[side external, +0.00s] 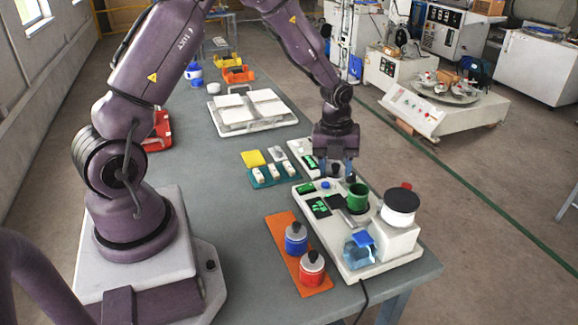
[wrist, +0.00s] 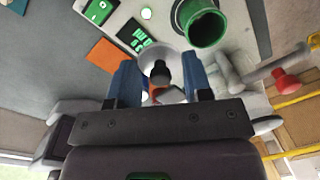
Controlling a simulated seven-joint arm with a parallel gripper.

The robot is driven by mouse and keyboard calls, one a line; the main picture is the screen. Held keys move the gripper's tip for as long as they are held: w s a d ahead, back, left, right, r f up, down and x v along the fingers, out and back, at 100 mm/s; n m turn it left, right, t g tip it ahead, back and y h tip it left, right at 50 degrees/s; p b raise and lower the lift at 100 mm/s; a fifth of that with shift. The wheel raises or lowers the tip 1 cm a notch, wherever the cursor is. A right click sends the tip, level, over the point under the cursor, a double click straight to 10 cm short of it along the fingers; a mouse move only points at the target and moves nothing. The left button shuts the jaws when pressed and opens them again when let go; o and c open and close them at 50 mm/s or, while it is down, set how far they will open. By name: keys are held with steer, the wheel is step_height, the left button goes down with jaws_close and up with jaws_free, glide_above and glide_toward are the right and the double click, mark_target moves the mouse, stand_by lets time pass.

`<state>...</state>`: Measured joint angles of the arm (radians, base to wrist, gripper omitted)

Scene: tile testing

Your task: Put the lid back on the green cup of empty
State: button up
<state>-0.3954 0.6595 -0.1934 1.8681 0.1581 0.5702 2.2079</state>
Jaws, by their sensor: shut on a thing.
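The green cup (side external: 357,197) stands open-topped on the white machine (side external: 377,258). In the wrist view the cup (wrist: 207,27) is at the upper right, with no lid on it and a dark green inside. My gripper (side external: 341,172) is low over the machine, just left of and behind the cup. In the wrist view my gripper (wrist: 162,72) has its blue fingers on either side of a pale round lid (wrist: 153,57) with a black knob. It is shut on this lid. The lid is beside the cup, apart from it. In the side view I cannot make out the lid clearly.
A blue jar (side external: 296,239) and a red jar (side external: 312,268) stand on an orange mat (side external: 276,230) in front. A white round drum with a black rim (side external: 400,206) rises right of the cup. A teal tray (side external: 263,179) and a large white tray (side external: 227,129) lie further back.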

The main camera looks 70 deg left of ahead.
steer(key=w+d+r+m, duration=0.2)
steer(key=w+d+r, duration=0.1)
steer(key=w, duration=0.2)
steer(key=shift+w+a+f, duration=0.1)
steer(key=shift+a+f, duration=0.05)
steer(key=shift+f, duration=2.9)
steer(key=shift+f, duration=0.2)
steer(key=o, duration=1.4)
steer(key=shift+o, duration=0.2)
steer(key=shift+r, duration=0.15)
step_height(320, 180, up, 7)
